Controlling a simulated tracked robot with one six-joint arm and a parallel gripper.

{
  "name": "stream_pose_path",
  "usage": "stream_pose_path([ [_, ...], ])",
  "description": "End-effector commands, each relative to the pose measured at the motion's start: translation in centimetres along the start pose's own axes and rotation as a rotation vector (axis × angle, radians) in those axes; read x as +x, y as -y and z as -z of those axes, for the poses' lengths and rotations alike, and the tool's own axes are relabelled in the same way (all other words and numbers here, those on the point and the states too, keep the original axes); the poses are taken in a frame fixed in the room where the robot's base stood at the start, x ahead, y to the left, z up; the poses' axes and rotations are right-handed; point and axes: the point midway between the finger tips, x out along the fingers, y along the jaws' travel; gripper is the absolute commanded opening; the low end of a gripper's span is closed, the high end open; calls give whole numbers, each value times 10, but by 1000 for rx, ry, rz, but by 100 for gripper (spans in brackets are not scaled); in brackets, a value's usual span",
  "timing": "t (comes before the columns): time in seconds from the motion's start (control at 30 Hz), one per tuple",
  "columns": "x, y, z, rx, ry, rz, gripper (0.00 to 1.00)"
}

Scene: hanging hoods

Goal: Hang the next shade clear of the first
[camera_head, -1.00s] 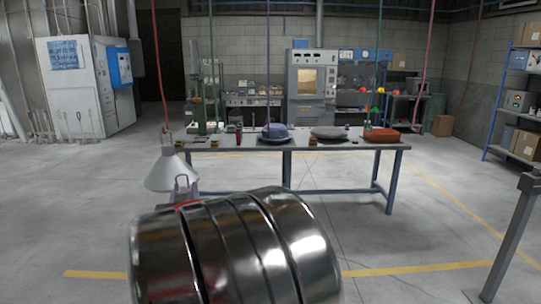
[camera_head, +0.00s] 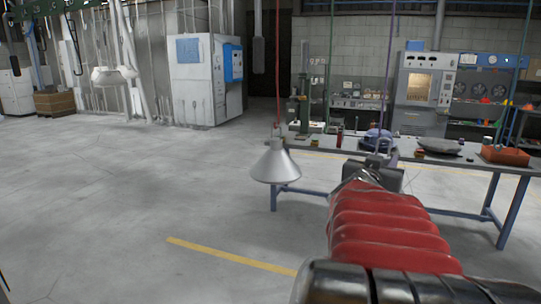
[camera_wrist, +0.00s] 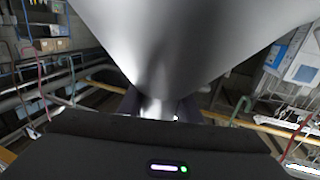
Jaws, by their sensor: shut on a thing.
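A pale grey conical shade (camera_head: 276,166) hangs upright, wide end down, from a red cord in the head view. My gripper (camera_head: 372,170) is to its right, at the end of my red-sleeved arm, with a visible gap between them. In the wrist view a large smooth grey shade (camera_wrist: 165,40) fills the upper middle. Its narrow end sits between the fingers of my gripper (camera_wrist: 158,108), which is shut on it. In the head view I cannot make out this held shade.
A long table (camera_head: 460,160) stands behind my gripper, with a blue hood (camera_head: 378,138), a grey lid-like piece (camera_head: 438,146) and an orange box (camera_head: 505,155). Purple and green cords hang above it. The floor (camera_head: 100,200) at the left is open.

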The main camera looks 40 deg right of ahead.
Motion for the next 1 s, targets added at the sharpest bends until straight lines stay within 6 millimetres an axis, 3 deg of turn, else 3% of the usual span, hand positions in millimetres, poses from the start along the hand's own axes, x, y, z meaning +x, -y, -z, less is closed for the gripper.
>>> stream_pose_path([
  [0.47, 2, 2, 0, 0, -2, 2, 0],
  [1.0, 29, 9, -1, 0, -2, 3, 0],
])
